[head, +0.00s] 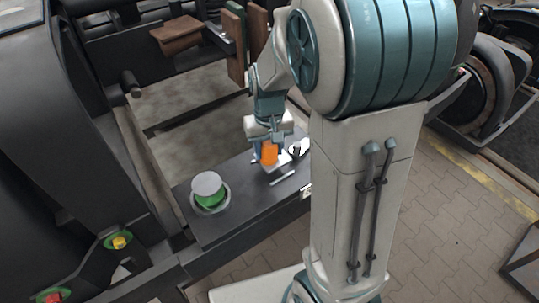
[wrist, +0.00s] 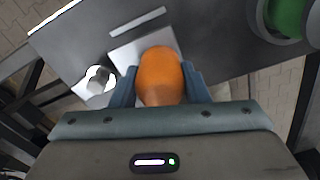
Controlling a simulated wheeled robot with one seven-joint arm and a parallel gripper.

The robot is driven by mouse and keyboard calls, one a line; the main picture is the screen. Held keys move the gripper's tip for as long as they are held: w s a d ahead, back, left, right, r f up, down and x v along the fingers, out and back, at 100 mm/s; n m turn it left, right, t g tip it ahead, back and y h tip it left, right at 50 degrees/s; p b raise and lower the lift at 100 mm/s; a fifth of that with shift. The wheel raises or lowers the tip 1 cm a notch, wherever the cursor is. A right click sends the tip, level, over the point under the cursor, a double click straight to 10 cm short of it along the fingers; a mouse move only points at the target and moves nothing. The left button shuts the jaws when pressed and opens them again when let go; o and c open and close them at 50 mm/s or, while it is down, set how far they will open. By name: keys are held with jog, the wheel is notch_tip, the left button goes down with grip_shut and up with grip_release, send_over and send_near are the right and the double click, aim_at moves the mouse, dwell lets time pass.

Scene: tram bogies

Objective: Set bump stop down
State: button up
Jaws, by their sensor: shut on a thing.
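The bump stop looks to be the orange rounded piece (head: 269,152) between my gripper's fingers. My gripper (head: 268,146) is shut on it and points down over the dark bench top (head: 235,212). In the wrist view the orange piece (wrist: 160,76) sits between the two blue fingers, over a light square plate (wrist: 128,50). I cannot tell whether its lower end touches the plate.
A green cylinder with a grey top (head: 208,188) stands in a round holder at the bench's left. A light bar (head: 283,179) and a white shiny round part (wrist: 96,82) lie near the plate. Dark machinery borders the bench on the left.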

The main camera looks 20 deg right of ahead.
aim_at(269, 157)
jog(key=shift+f, duration=1.75)
jog(key=shift+f, duration=0.15)
jog(key=o, duration=1.1)
